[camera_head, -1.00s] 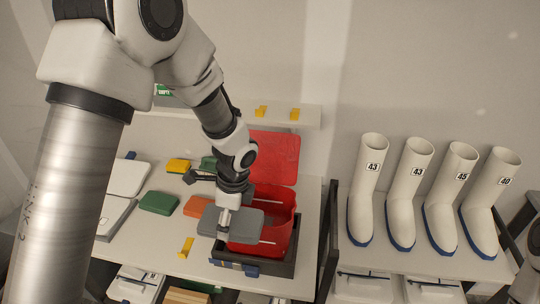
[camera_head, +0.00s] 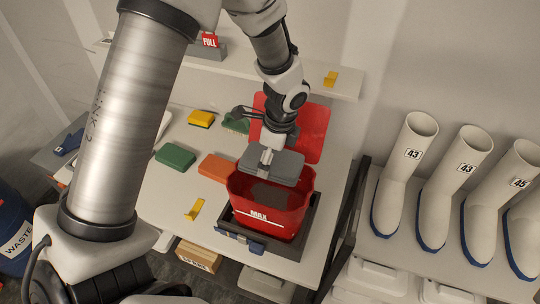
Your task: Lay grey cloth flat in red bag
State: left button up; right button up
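The red bag (camera_head: 298,222) is an open-topped red container marked MAX, seated in a dark tray (camera_head: 312,232) at the bench's front right. Its red lid (camera_head: 314,122) stands open behind it. My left gripper (camera_head: 267,157) points down over the bag's back part and appears shut on the grey cloth (camera_head: 288,168), a flat, folded pad. The cloth is held roughly level above the bag opening and hides part of the rim. A dark grey patch shows inside the bag; I cannot tell whether it is shadow or an object. My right gripper is not in view.
Orange (camera_head: 216,167), green (camera_head: 175,156) and yellow (camera_head: 201,118) pads lie left of the bag. A yellow clip (camera_head: 194,209) lies near the front edge. White boots (camera_head: 459,190) stand on a rack at right. A shelf (camera_head: 235,65) runs behind.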

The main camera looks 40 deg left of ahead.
pick_arm(q)
notch_tip(320, 180, down, 8)
jog(key=b, duration=0.4)
jog(key=shift+s+r, duration=0.15)
jog(key=o, duration=0.8)
jog(key=shift+o, duration=0.6)
jog(key=r, duration=0.4)
jog(key=d+r, duration=0.1)
jog(key=r, duration=0.3)
jog(key=d+r, duration=0.1)
jog(key=r, duration=0.3)
jog(key=shift+w, duration=0.25)
jog(key=shift+a+f, duration=0.1)
